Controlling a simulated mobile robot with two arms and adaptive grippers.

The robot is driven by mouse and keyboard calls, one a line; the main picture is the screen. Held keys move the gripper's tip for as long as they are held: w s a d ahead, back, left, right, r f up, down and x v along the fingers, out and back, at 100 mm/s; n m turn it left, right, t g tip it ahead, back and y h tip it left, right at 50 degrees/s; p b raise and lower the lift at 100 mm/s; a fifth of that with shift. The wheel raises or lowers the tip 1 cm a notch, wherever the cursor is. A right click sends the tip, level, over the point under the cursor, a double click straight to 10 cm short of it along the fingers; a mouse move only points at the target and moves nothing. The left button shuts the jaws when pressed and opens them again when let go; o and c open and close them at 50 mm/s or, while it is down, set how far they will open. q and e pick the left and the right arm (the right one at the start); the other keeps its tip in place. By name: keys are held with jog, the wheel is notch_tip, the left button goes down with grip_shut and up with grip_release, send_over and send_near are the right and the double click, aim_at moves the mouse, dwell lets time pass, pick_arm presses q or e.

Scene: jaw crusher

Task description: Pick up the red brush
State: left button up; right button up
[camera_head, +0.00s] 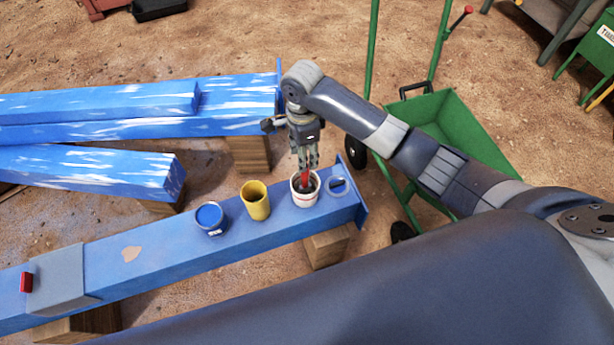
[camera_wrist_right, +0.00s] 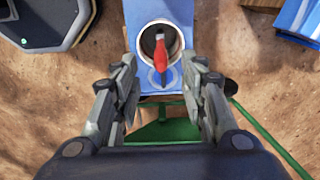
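The red brush (camera_head: 304,181) stands in a white cup (camera_head: 305,198) on the blue beam, near the beam's right end. In the right wrist view the brush (camera_wrist_right: 161,60) shows its red handle rising from the round cup (camera_wrist_right: 146,42). My right gripper (camera_head: 308,162) points down just above the cup, with its fingertips close around the top of the brush. In the wrist view the right gripper (camera_wrist_right: 163,88) has its fingers well apart, with nothing clearly held between them. My left gripper is out of view.
A yellow cup (camera_head: 256,205) and a blue paint can (camera_head: 210,219) stand left of the white cup on the blue beam (camera_head: 160,258). A ring-shaped blue item (camera_head: 338,186) lies right of it. A green cart (camera_head: 450,125) stands behind my right arm.

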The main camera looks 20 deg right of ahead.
jog(key=shift+f, duration=0.65)
jog(key=shift+w+d+f, duration=0.1)
jog(key=shift+f, duration=0.2)
send_over(305, 181)
notch_tip(305, 181, down, 4)
jog(key=shift+w+d+f, duration=0.25)
jog(key=shift+w+f, duration=0.25)
jog(key=shift+f, duration=0.15)
jog(key=c, duration=0.9)
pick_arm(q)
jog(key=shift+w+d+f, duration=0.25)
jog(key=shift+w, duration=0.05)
pick_arm(e)
grip_shut()
